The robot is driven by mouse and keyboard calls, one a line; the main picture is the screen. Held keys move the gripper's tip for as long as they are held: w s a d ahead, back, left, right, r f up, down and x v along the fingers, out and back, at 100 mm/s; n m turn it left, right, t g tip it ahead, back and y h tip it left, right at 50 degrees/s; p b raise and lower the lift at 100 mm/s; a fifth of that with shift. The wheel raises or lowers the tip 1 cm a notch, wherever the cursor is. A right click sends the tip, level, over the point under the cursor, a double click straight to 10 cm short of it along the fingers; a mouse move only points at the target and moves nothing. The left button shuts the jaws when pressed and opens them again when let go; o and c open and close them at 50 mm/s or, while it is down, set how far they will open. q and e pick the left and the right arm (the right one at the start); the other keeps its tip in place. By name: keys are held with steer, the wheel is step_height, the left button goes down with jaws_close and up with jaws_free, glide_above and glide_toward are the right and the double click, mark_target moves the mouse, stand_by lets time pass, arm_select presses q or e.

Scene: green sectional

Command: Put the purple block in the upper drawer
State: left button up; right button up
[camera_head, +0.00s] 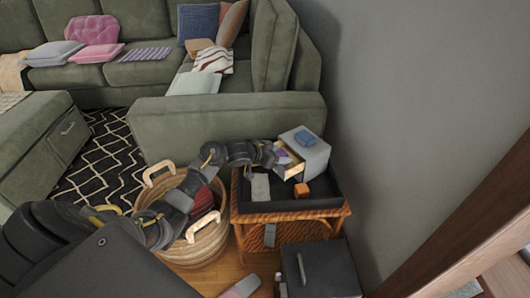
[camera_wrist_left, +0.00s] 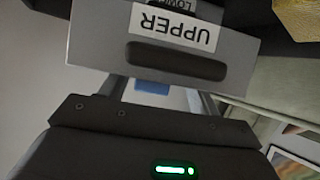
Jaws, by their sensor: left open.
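A small grey drawer cabinet (camera_head: 313,157) stands at the back right of the black tray on the wicker table. Its drawer is pulled out toward the left, and a purple block (camera_head: 282,156) appears to lie inside it, partly hidden by my arm. In the left wrist view, upside down, the upper drawer's front (camera_wrist_left: 160,45) shows the label UPPER and a dark slot handle. My left gripper (camera_head: 277,157) is open right at this drawer front, its fingers pointing toward it. Contact cannot be told. My right gripper is not in view.
A blue block (camera_head: 304,137) lies on top of the cabinet. A wicker basket (camera_head: 205,243) stands left of the table, a dark box (camera_head: 320,272) in front, the wall right.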

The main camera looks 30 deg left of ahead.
mark_target(282, 153)
arm_select(q)
steer(key=p+v, duration=0.1)
steer(key=v, duration=0.3)
steer(key=shift+r, duration=0.2)
steer(key=shift+p+v, duration=0.7)
steer(key=shift+v, duration=2)
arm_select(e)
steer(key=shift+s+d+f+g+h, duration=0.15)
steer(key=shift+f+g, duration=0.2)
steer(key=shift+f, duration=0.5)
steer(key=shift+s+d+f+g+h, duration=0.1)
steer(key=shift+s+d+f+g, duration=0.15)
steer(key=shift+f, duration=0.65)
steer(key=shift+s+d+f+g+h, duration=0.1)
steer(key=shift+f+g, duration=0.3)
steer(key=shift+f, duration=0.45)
arm_select(q)
steer(key=shift+s+f, duration=0.1)
steer(key=shift+f, duration=0.15)
